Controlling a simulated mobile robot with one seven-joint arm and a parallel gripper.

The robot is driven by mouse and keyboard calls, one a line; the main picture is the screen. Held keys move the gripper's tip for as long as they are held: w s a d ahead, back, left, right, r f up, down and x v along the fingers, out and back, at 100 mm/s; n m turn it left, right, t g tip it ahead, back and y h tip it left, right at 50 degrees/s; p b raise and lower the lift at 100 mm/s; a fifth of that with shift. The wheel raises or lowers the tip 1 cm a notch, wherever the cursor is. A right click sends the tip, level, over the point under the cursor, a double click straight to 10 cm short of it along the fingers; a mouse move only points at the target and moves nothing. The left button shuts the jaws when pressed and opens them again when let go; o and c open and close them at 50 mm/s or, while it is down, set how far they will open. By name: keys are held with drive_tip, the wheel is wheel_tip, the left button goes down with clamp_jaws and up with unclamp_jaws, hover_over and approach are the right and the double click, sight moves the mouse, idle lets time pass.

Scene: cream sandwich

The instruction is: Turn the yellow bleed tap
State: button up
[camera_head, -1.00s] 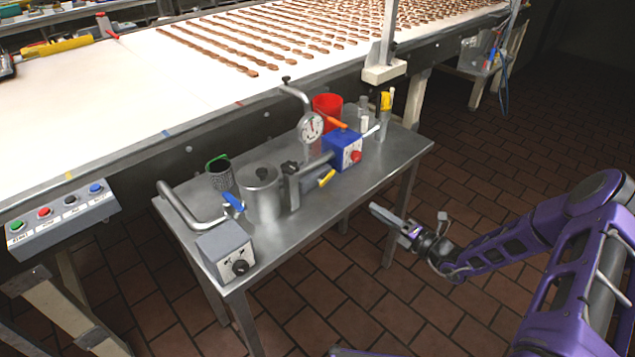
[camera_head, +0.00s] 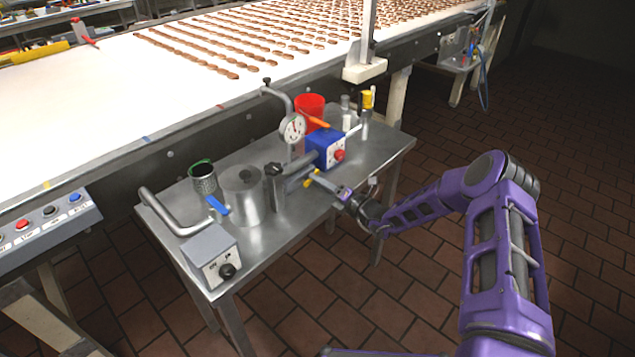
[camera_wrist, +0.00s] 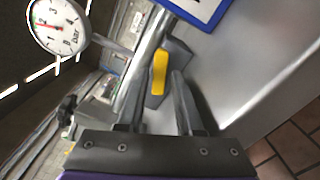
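The yellow bleed tap (camera_wrist: 159,71) is a small yellow lever on a grey fitting by the pipe, below the blue box. In the wrist view it stands just beyond my gripper (camera_wrist: 156,82), close to the line between the two fingertips. The fingers are apart, with a gap between them. In the head view my gripper (camera_head: 326,182) is at the front edge of the metal table, pointing at the tap.
A pressure gauge (camera_head: 292,128) rises on a pipe behind. A blue box (camera_head: 327,148) with a red knob stands close beside the tap. A steel cylinder (camera_head: 243,195), a blue lever (camera_head: 217,205) and a grey control box (camera_head: 211,257) are to the left on the metal table (camera_head: 305,215).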

drive_tip(key=shift+w+a, duration=0.2)
drive_tip(key=shift+a, duration=0.1)
clamp_jaws()
idle(0.4)
drive_tip(key=n, duration=0.4)
drive_tip(key=r+n, duration=0.1)
drive_tip(key=shift+s+a+n+b, duration=0.15)
drive_tip(key=shift+s+n+b, duration=0.1)
drive_tip(key=shift+n+b, duration=0.15)
drive_tip(key=n, duration=0.5)
drive_tip(key=shift+s+a+r+n, duration=0.15)
drive_tip(key=shift+s+a+n, duration=0.2)
drive_tip(key=shift+s+n, duration=0.05)
